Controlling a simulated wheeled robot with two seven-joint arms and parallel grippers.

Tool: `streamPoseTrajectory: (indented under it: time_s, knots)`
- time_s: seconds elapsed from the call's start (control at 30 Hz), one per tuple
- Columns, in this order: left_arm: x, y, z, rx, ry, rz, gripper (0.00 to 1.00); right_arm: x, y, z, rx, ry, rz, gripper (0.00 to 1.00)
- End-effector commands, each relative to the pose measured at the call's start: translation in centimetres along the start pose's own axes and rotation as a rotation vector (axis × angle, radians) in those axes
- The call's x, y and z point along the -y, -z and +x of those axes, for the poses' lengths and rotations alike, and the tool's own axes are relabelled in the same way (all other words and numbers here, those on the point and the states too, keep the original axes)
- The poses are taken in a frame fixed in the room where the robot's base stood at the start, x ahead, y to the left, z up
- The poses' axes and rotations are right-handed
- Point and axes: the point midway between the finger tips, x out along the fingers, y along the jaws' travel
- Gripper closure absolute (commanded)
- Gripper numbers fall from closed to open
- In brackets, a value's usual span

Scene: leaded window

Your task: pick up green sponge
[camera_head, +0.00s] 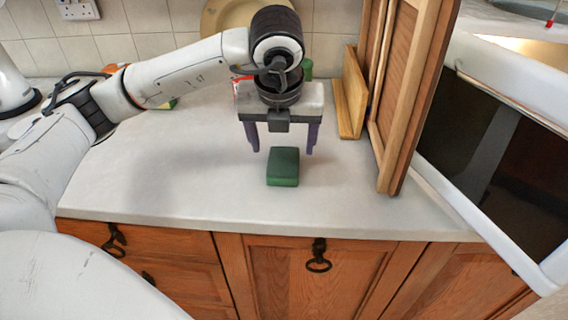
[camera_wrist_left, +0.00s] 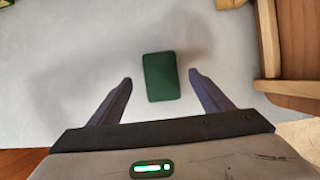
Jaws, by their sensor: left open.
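The green sponge (camera_head: 283,167) is a dark green block lying on the white counter, near its front edge in the head view. It also shows in the left wrist view (camera_wrist_left: 161,77), lying between and just beyond the fingertips. My left gripper (camera_head: 283,150) is open, with its two purple fingers pointing down, above and slightly behind the sponge. In the left wrist view the fingers (camera_wrist_left: 160,82) are spread wider than the sponge, one on each side, with a gap to it. Nothing is held. My right gripper is not in view.
The white counter (camera_head: 190,180) is clear to the left of the sponge. Wooden boards (camera_head: 348,95) and a wooden cabinet door (camera_head: 405,95) stand to the right. A beige plate (camera_head: 222,14) leans at the back wall. A dark-screened white appliance (camera_head: 495,150) stands far right.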

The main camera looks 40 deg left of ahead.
Motion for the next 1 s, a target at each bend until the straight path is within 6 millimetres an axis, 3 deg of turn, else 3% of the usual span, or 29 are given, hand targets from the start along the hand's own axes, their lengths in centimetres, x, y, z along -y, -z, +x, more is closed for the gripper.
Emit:
streamPoseTrajectory:
  time_s: [0.4,0.7,0.93,1.0]
  knots:
    - [0.0,0.1,5.0,-0.003,-0.001,0.000,0.27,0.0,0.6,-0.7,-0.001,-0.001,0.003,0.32]
    - [0.0,0.1,5.5,-0.001,0.003,0.001,0.27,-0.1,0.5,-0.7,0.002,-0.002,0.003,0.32]
    - [0.0,0.1,5.5,-0.002,0.003,0.001,0.66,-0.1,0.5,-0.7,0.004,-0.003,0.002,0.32]
    - [0.0,0.1,5.5,-0.002,0.003,0.001,0.71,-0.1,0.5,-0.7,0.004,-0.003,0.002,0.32]
